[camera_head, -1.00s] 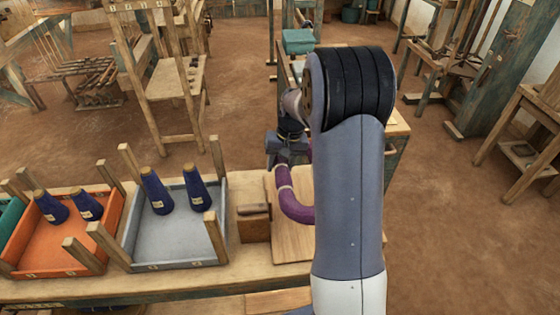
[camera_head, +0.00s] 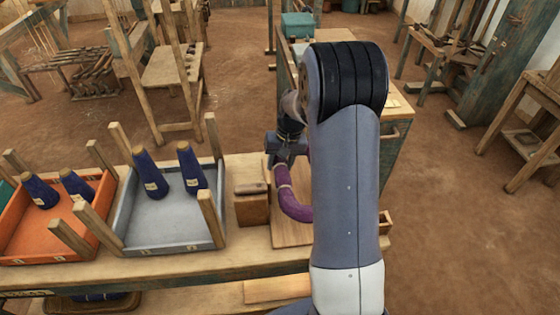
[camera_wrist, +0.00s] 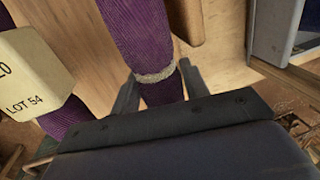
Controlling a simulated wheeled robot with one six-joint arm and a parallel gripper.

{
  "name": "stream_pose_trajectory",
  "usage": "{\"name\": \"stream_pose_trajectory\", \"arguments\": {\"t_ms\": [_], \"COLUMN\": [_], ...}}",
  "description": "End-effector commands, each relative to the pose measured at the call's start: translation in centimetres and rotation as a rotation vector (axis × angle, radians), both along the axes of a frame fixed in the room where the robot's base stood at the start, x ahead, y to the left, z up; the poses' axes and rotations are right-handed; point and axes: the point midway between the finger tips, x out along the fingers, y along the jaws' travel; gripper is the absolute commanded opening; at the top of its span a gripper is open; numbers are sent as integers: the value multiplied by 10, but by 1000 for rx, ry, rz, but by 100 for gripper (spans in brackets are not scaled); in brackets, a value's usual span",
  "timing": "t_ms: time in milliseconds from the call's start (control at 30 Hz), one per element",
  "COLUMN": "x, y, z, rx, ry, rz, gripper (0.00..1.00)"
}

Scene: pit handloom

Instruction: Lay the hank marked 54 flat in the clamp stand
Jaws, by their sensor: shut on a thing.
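A purple hank (camera_head: 291,200) hangs bent from my gripper (camera_head: 283,162), above a pale wooden board on the bench. In the wrist view my gripper (camera_wrist: 158,88) is shut on the purple hank (camera_wrist: 137,28), with a finger on each side near a pale tie band. A cream tag (camera_wrist: 28,82) reading "LOT 54" is beside it at the left. A small brown wooden block with a top piece (camera_head: 252,205) stands left of the hank; I cannot tell whether it is the clamp stand. My arm hides part of the bench to the right.
A grey tray (camera_head: 165,238) with two dark blue cones and upright wooden posts stands left of the block. An orange tray (camera_head: 40,250) with two more cones is further left. A teal cabinet (camera_head: 390,155) stands behind my arm. Open floor lies to the right.

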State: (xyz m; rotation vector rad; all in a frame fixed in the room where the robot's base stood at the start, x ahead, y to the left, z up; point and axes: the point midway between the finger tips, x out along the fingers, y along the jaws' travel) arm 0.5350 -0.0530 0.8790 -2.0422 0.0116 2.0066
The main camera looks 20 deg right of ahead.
Motion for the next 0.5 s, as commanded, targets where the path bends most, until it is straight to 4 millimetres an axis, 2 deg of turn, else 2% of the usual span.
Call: {"name": "stream_pose_trajectory", "arguments": {"t_ms": [33, 500], "x": [0, 0], "y": [0, 0], "z": [-7, -44], "rx": [0, 0], "ry": [0, 0], "rz": [0, 1], "gripper": [16, 16]}}
